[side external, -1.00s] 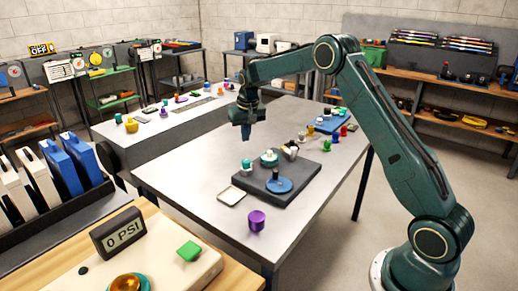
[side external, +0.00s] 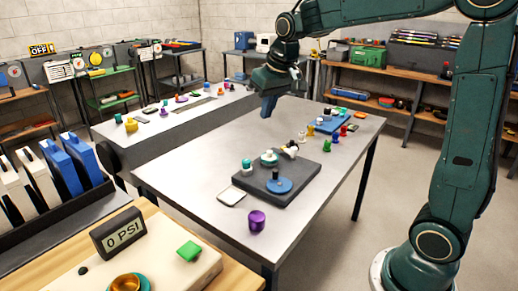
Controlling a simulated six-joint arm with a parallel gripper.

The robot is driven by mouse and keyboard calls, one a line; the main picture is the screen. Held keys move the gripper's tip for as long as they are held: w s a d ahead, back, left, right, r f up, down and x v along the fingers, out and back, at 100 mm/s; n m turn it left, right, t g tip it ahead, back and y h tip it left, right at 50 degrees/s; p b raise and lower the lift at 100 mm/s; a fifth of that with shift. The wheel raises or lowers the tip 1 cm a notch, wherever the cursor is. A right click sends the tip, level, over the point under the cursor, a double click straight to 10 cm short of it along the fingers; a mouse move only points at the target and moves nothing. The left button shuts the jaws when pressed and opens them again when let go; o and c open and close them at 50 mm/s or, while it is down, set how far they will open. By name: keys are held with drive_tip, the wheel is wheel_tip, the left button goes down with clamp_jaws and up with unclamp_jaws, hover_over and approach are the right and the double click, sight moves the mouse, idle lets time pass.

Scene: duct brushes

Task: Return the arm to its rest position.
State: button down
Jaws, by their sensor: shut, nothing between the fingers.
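My gripper (side external: 268,106) hangs above the far left part of the grey table, pointing down, shut and empty. It is well clear of the tabletop and of the parts on it. My arm (side external: 460,150) stands at the right, its upper links raised and reaching left out of the top of the picture. A dark grey board (side external: 306,180) lies on the table, holding a blue disc (side external: 279,186) with a dark knob, a teal-and-white part (side external: 247,167) and a teal-rimmed white part (side external: 269,158).
A purple cup (side external: 257,220) and a small white tray (side external: 232,196) sit near the table's front. A blue tray (side external: 325,127) with several coloured pieces lies at the back right. A second bench (side external: 160,130) stands left.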

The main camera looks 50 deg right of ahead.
drive_tip(key=s+a+f+n+t, duration=0.1)
drive_tip(key=s+a, duration=0.2)
drive_tip(key=s, duration=0.9)
drive_tip(key=s+a+f+n, duration=0.1)
drive_tip(key=s+a, duration=0.3)
drive_tip(key=s, duration=0.7)
drive_tip(key=shift+s+n+t+y, duration=0.35)
drive_tip(key=shift+n+t+y, duration=0.05)
drive_tip(key=shift+n, duration=0.1)
